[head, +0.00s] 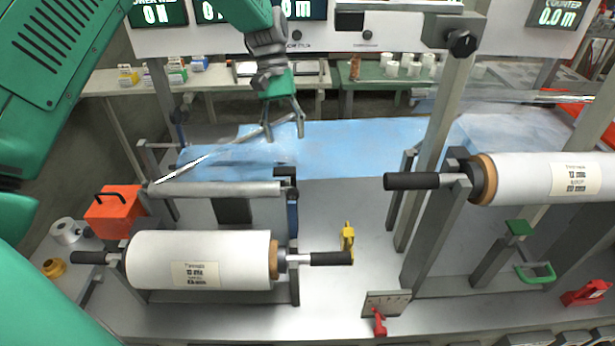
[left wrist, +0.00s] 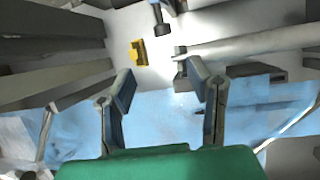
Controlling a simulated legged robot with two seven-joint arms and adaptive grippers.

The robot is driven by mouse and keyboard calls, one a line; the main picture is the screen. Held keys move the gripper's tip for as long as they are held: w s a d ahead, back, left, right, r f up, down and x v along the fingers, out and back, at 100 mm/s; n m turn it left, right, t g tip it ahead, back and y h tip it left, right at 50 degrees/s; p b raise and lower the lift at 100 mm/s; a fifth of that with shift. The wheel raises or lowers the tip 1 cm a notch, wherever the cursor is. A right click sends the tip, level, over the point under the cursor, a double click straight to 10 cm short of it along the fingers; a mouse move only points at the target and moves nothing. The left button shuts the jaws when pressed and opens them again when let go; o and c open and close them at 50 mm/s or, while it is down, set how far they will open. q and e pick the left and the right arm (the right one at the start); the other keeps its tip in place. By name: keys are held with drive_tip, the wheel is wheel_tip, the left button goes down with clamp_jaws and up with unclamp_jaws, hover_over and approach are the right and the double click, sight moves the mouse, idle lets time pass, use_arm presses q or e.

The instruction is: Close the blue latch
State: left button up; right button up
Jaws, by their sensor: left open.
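A narrow blue latch (head: 292,218) stands upright on the right-hand post of the left roller frame, below a dark block (head: 286,175) at the end of the grey roller bar. Whether it is shut is hard to tell. My left gripper (head: 285,138) hangs above the blue film, behind and above the latch, and is open and empty. In the left wrist view its two fingers (left wrist: 160,78) are spread, with the end of the roller bar showing between and beyond them. The latch is not clear in that view. My right gripper is not in view.
A white film roll (head: 200,245) with a black handle lies in front of the latch post. A yellow latch (head: 347,240) stands to its right, also in the left wrist view (left wrist: 139,52). A second roll (head: 540,180) and tall posts are at right. Blue film (head: 350,145) covers the back.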

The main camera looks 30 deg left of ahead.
sight(292, 189)
use_arm(q)
drive_tip(key=x, duration=0.4)
drive_tip(key=p+x, duration=0.1)
drive_tip(key=x, duration=0.3)
drive_tip(key=s+x, duration=0.1)
drive_tip(key=x, duration=0.3)
drive_tip(key=shift+s+f+p, duration=0.2)
drive_tip(key=shift+p, duration=0.1)
drive_tip(key=shift+d+f, duration=0.2)
drive_tip(key=shift+f, duration=0.25)
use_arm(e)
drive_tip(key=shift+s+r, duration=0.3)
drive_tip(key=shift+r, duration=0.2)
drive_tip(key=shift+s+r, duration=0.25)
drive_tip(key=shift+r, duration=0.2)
use_arm(q)
drive_tip(key=shift+a, duration=0.1)
clamp_jaws()
